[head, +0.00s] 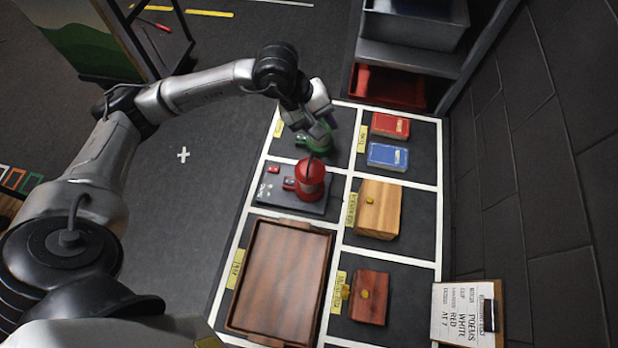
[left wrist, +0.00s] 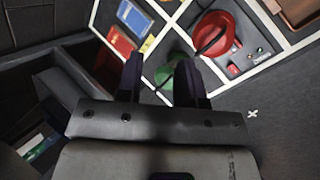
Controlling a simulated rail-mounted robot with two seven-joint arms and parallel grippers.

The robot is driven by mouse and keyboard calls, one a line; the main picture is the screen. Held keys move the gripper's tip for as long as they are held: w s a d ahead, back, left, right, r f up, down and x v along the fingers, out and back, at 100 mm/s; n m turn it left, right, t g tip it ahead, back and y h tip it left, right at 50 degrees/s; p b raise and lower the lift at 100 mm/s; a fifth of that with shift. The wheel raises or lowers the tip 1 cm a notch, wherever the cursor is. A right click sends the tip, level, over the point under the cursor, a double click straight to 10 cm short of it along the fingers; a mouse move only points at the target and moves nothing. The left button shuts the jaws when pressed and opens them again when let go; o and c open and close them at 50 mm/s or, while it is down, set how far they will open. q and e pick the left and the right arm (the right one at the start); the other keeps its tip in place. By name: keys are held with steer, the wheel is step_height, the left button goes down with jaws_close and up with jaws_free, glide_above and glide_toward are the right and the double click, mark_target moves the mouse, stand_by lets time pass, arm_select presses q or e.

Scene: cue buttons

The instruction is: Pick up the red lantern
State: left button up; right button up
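The red lantern (head: 311,180) stands on a dark panel in the middle-left cell of the white-lined table. In the left wrist view, the red lantern (left wrist: 214,30) is at the upper right, outside my fingers, with a dark curved handle. A green lantern (head: 318,143) stands just behind it, partly covered by my gripper. My left gripper (head: 323,128) is above the green lantern, a little beyond the red one. In the left wrist view, my left gripper (left wrist: 159,62) has its fingers apart, with the green lantern (left wrist: 163,76) showing between and below them. My right gripper does not show.
A red book (head: 390,125) and a blue book (head: 387,156) lie right of the lanterns. Two wooden boxes (head: 379,210) (head: 369,297) and a wooden tray (head: 281,277) fill nearer cells. A clipboard (head: 467,313) is at the lower right. A shelf (head: 410,57) stands behind; a wall is right.

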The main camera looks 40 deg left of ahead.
mark_target(310, 159)
arm_select(q)
steer(key=s+a+f+m+g+y, duration=0.2)
steer(key=s+a+m+y, duration=0.1)
steer(key=a+m, duration=0.1)
steer(key=shift+m, duration=0.3)
steer(key=x, duration=0.8)
steer(key=shift+s+f+p, duration=0.15)
steer(key=shift+f+p, duration=0.15)
steer(key=p+x, duration=0.1)
steer(key=x, duration=0.3)
steer(key=shift+d+f, duration=0.1)
steer(key=shift+f, duration=0.5)
steer(key=shift+c, duration=0.3)
jaws_close()
